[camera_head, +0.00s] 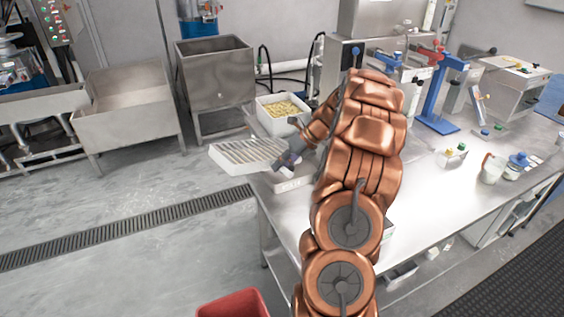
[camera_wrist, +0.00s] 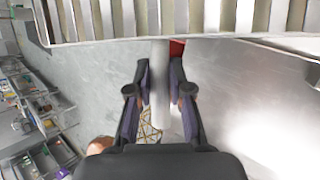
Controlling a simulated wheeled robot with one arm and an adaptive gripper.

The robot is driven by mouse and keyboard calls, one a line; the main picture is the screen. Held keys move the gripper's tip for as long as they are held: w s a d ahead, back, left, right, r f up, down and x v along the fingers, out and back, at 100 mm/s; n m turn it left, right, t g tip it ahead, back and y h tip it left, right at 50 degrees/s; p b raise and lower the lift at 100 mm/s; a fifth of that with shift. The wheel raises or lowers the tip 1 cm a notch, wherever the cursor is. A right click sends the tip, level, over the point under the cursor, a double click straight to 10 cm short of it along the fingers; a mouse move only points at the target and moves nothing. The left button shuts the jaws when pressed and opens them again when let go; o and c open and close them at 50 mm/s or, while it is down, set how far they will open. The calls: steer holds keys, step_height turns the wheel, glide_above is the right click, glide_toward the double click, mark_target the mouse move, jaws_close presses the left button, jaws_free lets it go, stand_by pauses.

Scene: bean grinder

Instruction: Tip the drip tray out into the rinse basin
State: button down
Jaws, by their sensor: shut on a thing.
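The drip tray (camera_head: 240,168) is a pale, shallow tray with a slatted top. My gripper (camera_head: 287,161) is shut on its handle and holds it out past the left end of the steel table. In the wrist view the slats (camera_wrist: 215,18) cross the top, and the pale handle (camera_wrist: 159,85) runs between the two fingers (camera_wrist: 160,82). The tray looks roughly level; I cannot see what is in it. Two open metal basins stand at the back left, a wide one (camera_head: 125,118) and a deeper one (camera_head: 217,88). I cannot tell which is the rinse basin.
The steel table (camera_head: 420,205) carries a white bin of yellowish pieces (camera_head: 283,105) behind the tray, a blue press stand (camera_head: 434,121) and a pitcher (camera_head: 493,168). A red container (camera_head: 233,304) is on the floor in front. The floor left of the table is clear, crossed by a drain grate (camera_head: 120,232).

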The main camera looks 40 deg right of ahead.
steer(key=shift+p, duration=0.3)
steer(key=shift+s+d+r+p, duration=0.2)
steer(key=shift+r+p, duration=0.2)
steer(key=shift+p, duration=0.45)
steer(key=shift+y+p, duration=0.9)
steer(key=shift+p, duration=0.7)
steer(key=shift+d+r, duration=0.1)
steer(key=shift+d+r, duration=0.1)
steer(key=shift+r, duration=0.1)
steer(key=shift+m, duration=0.3)
stand_by(0.6)
steer(key=shift+t+y, duration=0.3)
steer(key=shift+y, duration=0.5)
